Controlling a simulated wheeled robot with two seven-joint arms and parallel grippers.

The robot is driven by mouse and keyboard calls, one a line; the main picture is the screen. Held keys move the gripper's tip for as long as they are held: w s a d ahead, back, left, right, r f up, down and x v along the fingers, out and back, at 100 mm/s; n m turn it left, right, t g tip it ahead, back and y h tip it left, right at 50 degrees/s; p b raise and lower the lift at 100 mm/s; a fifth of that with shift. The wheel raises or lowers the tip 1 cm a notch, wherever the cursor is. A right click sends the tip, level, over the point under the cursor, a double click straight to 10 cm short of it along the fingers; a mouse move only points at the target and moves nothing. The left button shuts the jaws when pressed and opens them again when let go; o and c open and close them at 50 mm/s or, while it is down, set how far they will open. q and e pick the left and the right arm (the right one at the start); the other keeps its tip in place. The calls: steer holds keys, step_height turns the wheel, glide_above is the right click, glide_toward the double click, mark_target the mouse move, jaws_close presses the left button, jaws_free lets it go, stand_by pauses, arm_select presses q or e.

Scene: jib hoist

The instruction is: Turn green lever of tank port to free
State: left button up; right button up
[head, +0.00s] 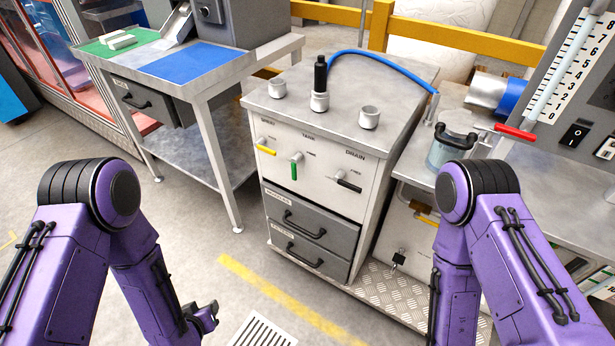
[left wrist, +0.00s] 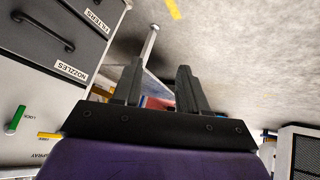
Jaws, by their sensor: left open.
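The green lever (head: 294,171) is on the white front panel of the cabinet, under the TANK label and between a yellow lever (head: 267,150) and a black-gripped lever (head: 348,185). It hangs downward from its pivot in the head view. In the left wrist view the green lever (left wrist: 15,121) is at the left edge, with small lettering beside it. My left gripper (head: 211,314) is low in front of the cabinet, apart from the lever. Its two fingers (left wrist: 157,88) are spread with nothing held between them. My right gripper is outside the frames; only its arm shows.
Two grey drawers (head: 309,225) with handles sit below the panel. Ports and a black-handled nozzle (head: 320,78) stand on the cabinet top, with a blue hose (head: 375,61) behind. A steel table (head: 235,65) stands left. Floor before the cabinet is clear.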

arm_select(q)
steer(key=w+d+m+t+h+b, duration=0.3)
steer(key=w+d, duration=0.2)
steer(key=w, duration=0.7)
steer(key=m+t+h+b, duration=0.4)
steer(key=m+h+b, duration=0.1)
steer(key=m+h, duration=0.3)
glide_toward(293, 171)
steer(key=x, duration=0.9)
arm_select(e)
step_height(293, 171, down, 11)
arm_select(q)
steer(key=shift+a, duration=0.1)
jaws_close()
